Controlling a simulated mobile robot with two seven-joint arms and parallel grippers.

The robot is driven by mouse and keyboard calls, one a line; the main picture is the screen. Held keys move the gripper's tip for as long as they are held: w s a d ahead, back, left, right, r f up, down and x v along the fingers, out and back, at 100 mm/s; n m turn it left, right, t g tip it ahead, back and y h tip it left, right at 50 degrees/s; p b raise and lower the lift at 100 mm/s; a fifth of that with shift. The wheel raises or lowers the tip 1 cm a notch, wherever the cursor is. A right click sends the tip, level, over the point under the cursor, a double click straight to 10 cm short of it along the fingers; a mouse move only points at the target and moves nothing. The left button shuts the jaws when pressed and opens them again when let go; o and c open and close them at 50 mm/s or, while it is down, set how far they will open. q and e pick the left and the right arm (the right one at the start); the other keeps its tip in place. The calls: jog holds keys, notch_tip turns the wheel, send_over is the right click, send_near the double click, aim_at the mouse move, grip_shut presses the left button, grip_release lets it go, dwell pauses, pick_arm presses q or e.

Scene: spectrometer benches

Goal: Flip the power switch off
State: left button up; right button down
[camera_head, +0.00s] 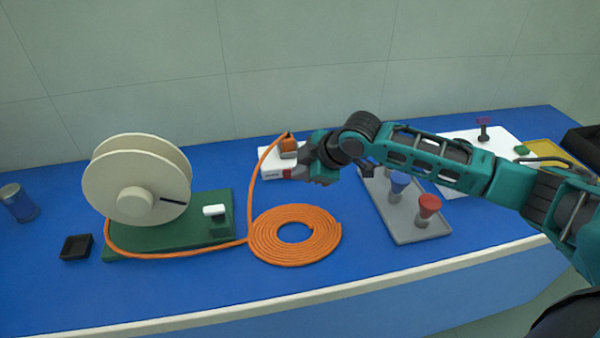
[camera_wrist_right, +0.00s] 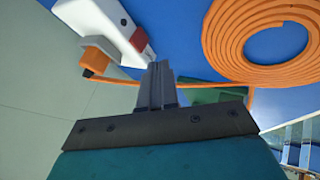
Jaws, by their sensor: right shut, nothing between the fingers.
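The white power box (camera_head: 270,157) lies at the back of the blue bench, partly hidden behind my right gripper. It carries a red switch (camera_head: 287,173) at its near end and an orange plug (camera_head: 288,147) on top. In the right wrist view the white box (camera_wrist_right: 92,22) is at upper left, with the red switch (camera_wrist_right: 139,40) near its end. My right gripper (camera_head: 310,176) is shut and empty beside the switch. In the wrist view its closed fingers (camera_wrist_right: 157,68) point toward the switch end; I cannot tell whether they touch it. My left gripper is out of view.
An orange cable coil (camera_head: 328,241) lies in front of the box, its cable running to the plug. A cream reel (camera_head: 115,180) on a green base (camera_head: 222,196) stands left. A grey tray (camera_head: 402,232) with blue and red funnel-shaped pieces lies right, under my arm.

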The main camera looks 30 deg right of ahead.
jog(key=s+d+r, duration=0.2)
jog(key=d+r, duration=0.1)
jog(key=r, duration=0.4)
jog(key=shift+s, duration=0.2)
